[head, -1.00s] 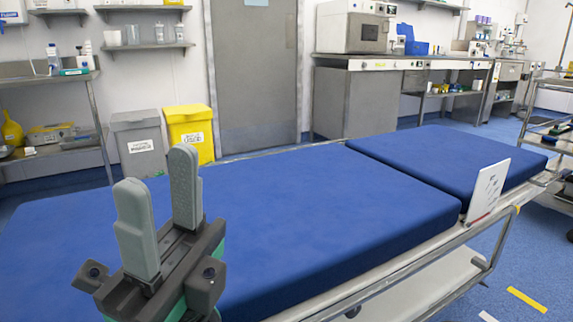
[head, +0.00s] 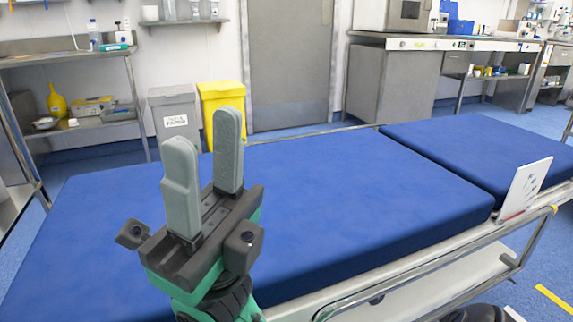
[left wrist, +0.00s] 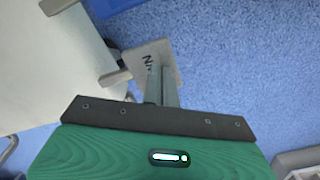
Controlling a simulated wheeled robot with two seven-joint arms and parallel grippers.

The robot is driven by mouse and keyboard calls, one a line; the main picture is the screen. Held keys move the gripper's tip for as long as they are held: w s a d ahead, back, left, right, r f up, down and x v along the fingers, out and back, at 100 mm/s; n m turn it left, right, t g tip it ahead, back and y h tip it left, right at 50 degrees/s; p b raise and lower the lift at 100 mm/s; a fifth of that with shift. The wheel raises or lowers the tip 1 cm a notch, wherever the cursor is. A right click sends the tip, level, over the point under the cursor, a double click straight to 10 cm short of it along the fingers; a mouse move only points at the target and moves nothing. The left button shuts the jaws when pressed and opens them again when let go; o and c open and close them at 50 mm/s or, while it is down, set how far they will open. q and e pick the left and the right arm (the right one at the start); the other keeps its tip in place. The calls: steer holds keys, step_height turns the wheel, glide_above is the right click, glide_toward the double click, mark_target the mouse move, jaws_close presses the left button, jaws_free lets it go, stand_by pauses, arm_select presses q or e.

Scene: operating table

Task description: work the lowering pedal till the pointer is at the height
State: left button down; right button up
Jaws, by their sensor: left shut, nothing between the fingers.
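The operating table (head: 320,205) has blue pads on a metal frame. A white card (head: 527,187) stands at its near side rail, with small dark marks and a red line near its bottom; a pointer cannot be made out. In the left wrist view, a grey pedal plate (left wrist: 133,61) with partly hidden dark lettering lies over the blue floor. My left gripper (left wrist: 162,72) is shut and empty, its fingers in front of the plate; contact cannot be told. My right gripper (head: 205,127) is open and empty above the table's near left part.
A pale base or cover (left wrist: 50,70) fills the left of the left wrist view. A grey bin (head: 172,118) and a yellow bin (head: 221,100) stand behind the table. A shelf rack (head: 75,125) is at the left.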

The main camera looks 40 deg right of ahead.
arm_select(q)
steer(key=shift+r+p, duration=2.2)
steer(key=shift+r, duration=1.25)
